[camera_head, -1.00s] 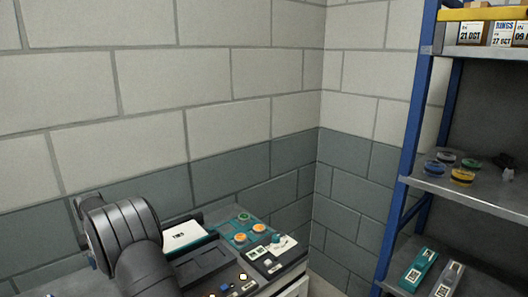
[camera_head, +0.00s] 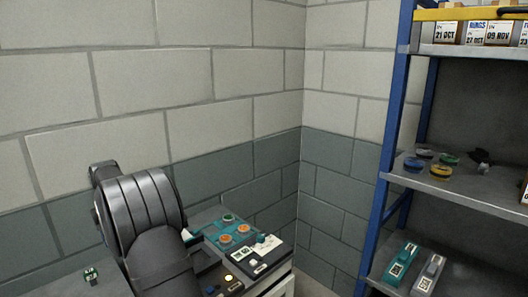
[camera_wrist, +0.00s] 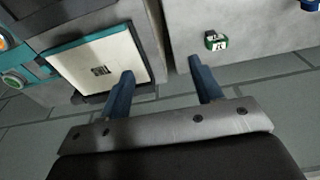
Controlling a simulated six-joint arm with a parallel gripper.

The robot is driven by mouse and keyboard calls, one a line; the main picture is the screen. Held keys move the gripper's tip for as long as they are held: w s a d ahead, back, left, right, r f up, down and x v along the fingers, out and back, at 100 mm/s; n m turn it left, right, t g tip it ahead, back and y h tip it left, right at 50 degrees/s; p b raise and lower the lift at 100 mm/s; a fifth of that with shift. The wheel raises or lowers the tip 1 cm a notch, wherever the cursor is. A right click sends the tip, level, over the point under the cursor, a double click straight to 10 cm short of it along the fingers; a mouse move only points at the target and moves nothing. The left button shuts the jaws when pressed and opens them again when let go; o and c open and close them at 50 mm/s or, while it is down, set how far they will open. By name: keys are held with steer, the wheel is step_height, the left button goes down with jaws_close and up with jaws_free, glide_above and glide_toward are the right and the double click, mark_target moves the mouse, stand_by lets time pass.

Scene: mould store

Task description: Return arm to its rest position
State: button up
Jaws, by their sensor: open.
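My gripper (camera_wrist: 163,88) shows in the wrist view with its two blue fingers apart and nothing between them. In the wrist view, the left finger overlaps the edge of a white panel with a dark printed code (camera_wrist: 101,70). In the head view my dark arm stands at the lower left, and my gripper is hidden there.
A console with teal panels and orange and green buttons (camera_head: 232,234) stands right of my arm. A blue-framed shelf (camera_head: 455,190) at the right holds several round items and labelled boxes. A small green tagged item (camera_head: 91,275) sits on the grey surface at left; it also shows in the wrist view (camera_wrist: 215,41). Block walls stand behind.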

step_height(320, 180, up, 5)
steer(key=w+d+m, duration=0.2)
steer(key=w+d, duration=0.2)
steer(key=d, duration=0.9)
steer(key=w+d+m, duration=0.2)
steer(key=w+d, duration=0.3)
steer(key=d, duration=0.9)
steer(key=w+d+m, duration=0.2)
steer(key=w+d, duration=0.3)
steer(key=d, duration=0.9)
steer(key=shift+d+m+h, duration=0.25)
steer(key=shift+m+h, duration=0.05)
steer(key=shift+h, duration=0.1)
steer(key=shift+w, duration=0.1)
